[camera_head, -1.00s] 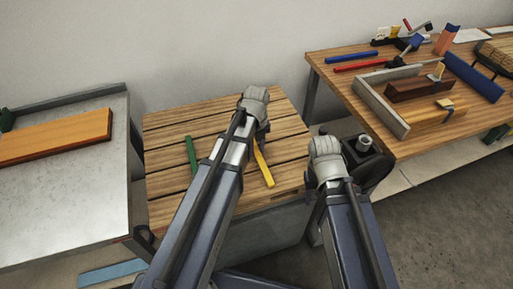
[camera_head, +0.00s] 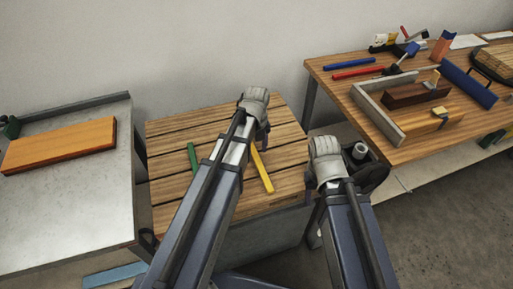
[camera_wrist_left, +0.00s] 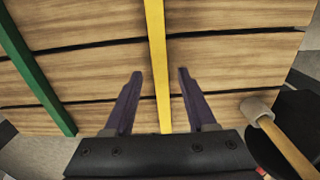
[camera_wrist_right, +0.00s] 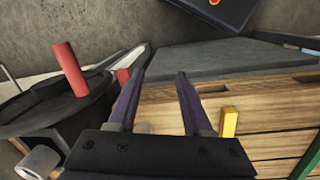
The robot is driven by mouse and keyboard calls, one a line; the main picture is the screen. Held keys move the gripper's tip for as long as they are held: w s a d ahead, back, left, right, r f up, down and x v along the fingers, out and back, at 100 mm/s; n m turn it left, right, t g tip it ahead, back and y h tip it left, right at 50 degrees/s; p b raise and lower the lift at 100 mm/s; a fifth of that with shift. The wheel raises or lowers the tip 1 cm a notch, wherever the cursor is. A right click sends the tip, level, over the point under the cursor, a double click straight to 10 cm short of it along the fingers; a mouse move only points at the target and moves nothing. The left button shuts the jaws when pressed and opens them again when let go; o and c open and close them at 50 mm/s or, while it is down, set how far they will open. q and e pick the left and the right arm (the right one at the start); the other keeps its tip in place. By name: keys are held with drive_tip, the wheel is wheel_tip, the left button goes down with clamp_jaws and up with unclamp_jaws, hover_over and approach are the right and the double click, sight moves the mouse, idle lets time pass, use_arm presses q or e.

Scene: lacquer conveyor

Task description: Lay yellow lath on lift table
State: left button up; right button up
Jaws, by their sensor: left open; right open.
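The yellow lath (camera_head: 261,170) lies on a slatted wooden top (camera_head: 165,165) in the middle; its far end is hidden by my left gripper. My left gripper (camera_head: 262,133) is over this top. In the left wrist view its fingers (camera_wrist_left: 160,75) are open, one on each side of the yellow lath (camera_wrist_left: 157,45), not closed on it. My right gripper (camera_head: 323,165) is open and empty at the right edge of the top. In the right wrist view, its fingers (camera_wrist_right: 160,75) point past the lath's end (camera_wrist_right: 229,122). I cannot tell which surface is the lift table.
A green lath (camera_head: 193,158) lies left of the yellow one. A grey metal table (camera_head: 75,215) at left bears an orange board (camera_head: 60,146). A workbench (camera_head: 335,85) at right holds tools and rods. A black round container (camera_wrist_right: 70,105) stands near my right gripper.

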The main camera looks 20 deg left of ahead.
sight(256, 157)
use_arm(q)
wheel_tip(256, 157, up, 9)
drive_tip(key=p, duration=0.7)
drive_tip(key=s+d+n, duration=0.5)
drive_tip(key=s+n, duration=0.2)
drive_tip(key=n, duration=0.5)
drive_tip(key=s+d+n+y, duration=0.1)
drive_tip(key=s+d+n, duration=0.4)
drive_tip(key=n, duration=0.8)
drive_tip(key=shift+s+d+f, duration=0.2)
drive_tip(key=shift+s+d, duration=0.05)
drive_tip(key=shift+s, duration=0.9)
